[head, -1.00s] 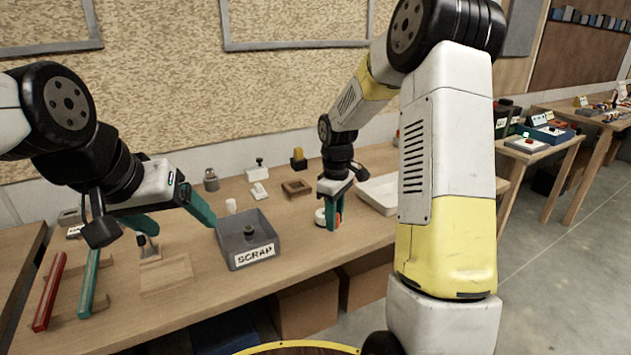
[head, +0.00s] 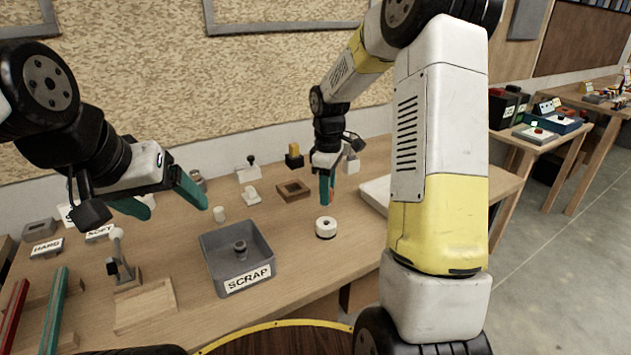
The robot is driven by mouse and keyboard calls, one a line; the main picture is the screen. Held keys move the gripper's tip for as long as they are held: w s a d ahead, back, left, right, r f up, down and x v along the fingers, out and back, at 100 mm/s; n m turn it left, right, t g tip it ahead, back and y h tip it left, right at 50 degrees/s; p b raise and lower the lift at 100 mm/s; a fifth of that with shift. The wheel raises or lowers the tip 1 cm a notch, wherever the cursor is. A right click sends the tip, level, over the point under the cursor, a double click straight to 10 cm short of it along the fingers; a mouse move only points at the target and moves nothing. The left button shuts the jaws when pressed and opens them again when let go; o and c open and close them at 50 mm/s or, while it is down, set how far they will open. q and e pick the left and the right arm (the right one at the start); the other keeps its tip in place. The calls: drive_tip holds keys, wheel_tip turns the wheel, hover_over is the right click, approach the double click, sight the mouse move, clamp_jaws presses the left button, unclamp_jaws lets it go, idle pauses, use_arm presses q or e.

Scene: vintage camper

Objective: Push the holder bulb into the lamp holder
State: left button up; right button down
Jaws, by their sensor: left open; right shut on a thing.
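The round white lamp holder (head: 326,230), with a dark opening in its top, stands upright on the bench. My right gripper (head: 327,198) is above it, pointing down, with a visible gap between fingertips and holder. It is shut on a small reddish thing, apparently the holder bulb (head: 331,187), mostly hidden by the teal fingers. My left gripper (head: 176,211) is open and empty, above the bench left of the scrap bin.
A grey SCRAP bin (head: 211,268) with a small grey piece inside stands left of the lamp holder. A brown square frame (head: 293,191) lies behind, and a white tray (head: 374,194) is at right. A wooden stand (head: 145,305) is front left. Bench around the holder is clear.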

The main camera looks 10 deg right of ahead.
drive_tip(key=shift+f, duration=2.9)
drive_tip(key=shift+f, duration=0.65)
drive_tip(key=c, duration=1)
unclamp_jaws()
drive_tip(key=shift+c, duration=0.2)
wheel_tip(320, 180, up, 8)
drive_tip(key=shift+f, duration=0.2)
drive_tip(key=shift+r, duration=0.1)
